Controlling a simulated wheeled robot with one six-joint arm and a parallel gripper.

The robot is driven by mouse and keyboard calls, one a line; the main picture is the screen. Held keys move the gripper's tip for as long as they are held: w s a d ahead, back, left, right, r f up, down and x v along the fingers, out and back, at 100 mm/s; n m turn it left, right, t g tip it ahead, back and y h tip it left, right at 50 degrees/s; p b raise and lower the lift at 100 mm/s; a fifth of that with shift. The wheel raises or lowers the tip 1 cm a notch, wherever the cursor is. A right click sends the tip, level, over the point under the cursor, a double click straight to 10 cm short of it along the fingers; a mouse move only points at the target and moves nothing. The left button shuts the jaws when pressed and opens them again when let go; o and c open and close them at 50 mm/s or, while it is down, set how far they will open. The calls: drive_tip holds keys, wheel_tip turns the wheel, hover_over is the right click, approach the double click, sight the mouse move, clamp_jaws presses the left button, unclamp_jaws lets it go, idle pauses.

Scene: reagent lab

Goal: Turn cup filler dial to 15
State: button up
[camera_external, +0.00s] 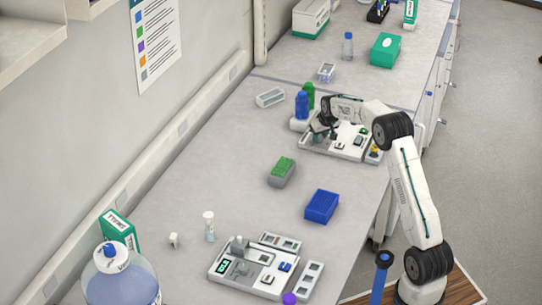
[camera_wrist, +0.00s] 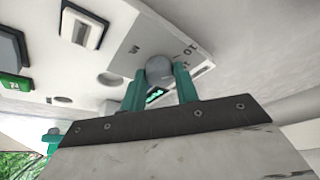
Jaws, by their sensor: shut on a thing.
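The cup filler (camera_external: 338,147) is a white panel-like device on the bench, taken as the one under my gripper. Its grey round dial (camera_wrist: 159,68) shows in the wrist view, between the two green fingers of my gripper (camera_wrist: 160,78), which are shut on it. A printed "10" (camera_wrist: 190,50) shows beside the dial; the other marks and the dial's pointer are too small to read. A small green-lit display (camera_wrist: 155,97) is partly hidden between the fingers. In the external view my gripper (camera_external: 321,130) is at the device's left part and hides the dial.
A blue bottle (camera_external: 302,105) and a green bottle (camera_external: 309,93) stand close behind my gripper. A white rocker switch (camera_wrist: 83,27) and a green-lit button (camera_wrist: 14,86) are on the panel. A blue box (camera_external: 322,206) and a second device (camera_external: 250,268) are nearer on the bench.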

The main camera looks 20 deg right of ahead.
drive_tip(key=m+h, duration=0.1)
drive_tip(key=m, duration=0.2)
drive_tip(key=m+h, duration=0.1)
drive_tip(key=m, duration=0.2)
drive_tip(key=shift+a+m+g+h, duration=0.15)
drive_tip(key=shift+m+g+h, duration=0.15)
idle(0.3)
drive_tip(key=o, duration=1)
drive_tip(key=shift+c, duration=0.2)
drive_tip(key=shift+r, duration=0.15)
drive_tip(key=v, duration=0.7)
drive_tip(key=shift+r, duration=0.25)
drive_tip(key=shift+s+a, duration=0.1)
